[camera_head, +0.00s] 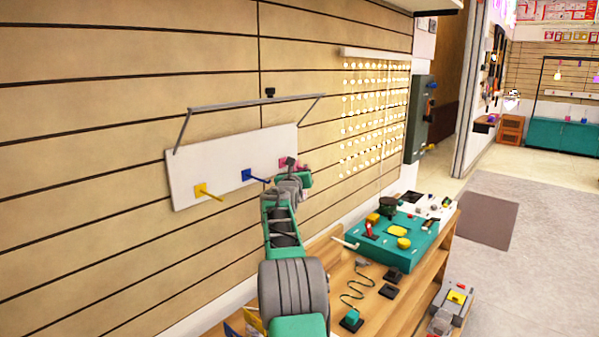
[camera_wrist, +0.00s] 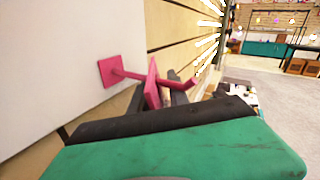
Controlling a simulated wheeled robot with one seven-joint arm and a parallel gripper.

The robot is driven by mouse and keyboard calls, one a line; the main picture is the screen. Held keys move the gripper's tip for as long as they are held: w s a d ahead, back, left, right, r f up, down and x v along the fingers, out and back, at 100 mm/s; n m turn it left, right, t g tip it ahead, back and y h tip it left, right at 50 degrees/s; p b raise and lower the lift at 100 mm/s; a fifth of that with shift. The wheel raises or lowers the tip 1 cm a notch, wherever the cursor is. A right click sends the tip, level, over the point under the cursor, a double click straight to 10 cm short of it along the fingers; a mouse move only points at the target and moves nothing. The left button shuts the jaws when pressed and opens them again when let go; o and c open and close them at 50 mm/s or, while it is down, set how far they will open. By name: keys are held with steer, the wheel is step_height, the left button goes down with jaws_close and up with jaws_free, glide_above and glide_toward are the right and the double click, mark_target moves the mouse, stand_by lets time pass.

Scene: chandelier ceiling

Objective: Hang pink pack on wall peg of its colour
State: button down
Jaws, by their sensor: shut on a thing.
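A white board (camera_head: 240,160) on the slatted wall carries a yellow peg (camera_head: 204,191), a blue peg (camera_head: 250,175) and a pink peg at its right end. In the wrist view the pink peg (camera_wrist: 112,71) has a square base on the board, a rod and an upturned tip. The pink pack (camera_wrist: 153,84) is thin and seen nearly edge-on between my dark fingers. The rod shows on both sides of the pack, so it looks threaded on the peg; the hole is hidden. My gripper (camera_wrist: 157,96) is shut on the pack. In the head view my gripper (camera_head: 292,178) partly hides both.
A grey bar frame (camera_head: 250,102) juts out above the board. A wooden bench (camera_head: 375,300) below right holds a green tray (camera_head: 400,245), cables and small parts. A lit bead panel (camera_head: 375,110) hangs to the right. Open floor lies farther right.

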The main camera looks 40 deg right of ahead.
steer(key=c, duration=1.4)
jaws_free()
steer(key=shift+s+r, duration=0.1)
steer(key=shift+r, duration=0.45)
steer(key=shift+o, duration=1.2)
steer(key=shift+s+d, duration=0.15)
steer(key=shift+f, duration=0.15)
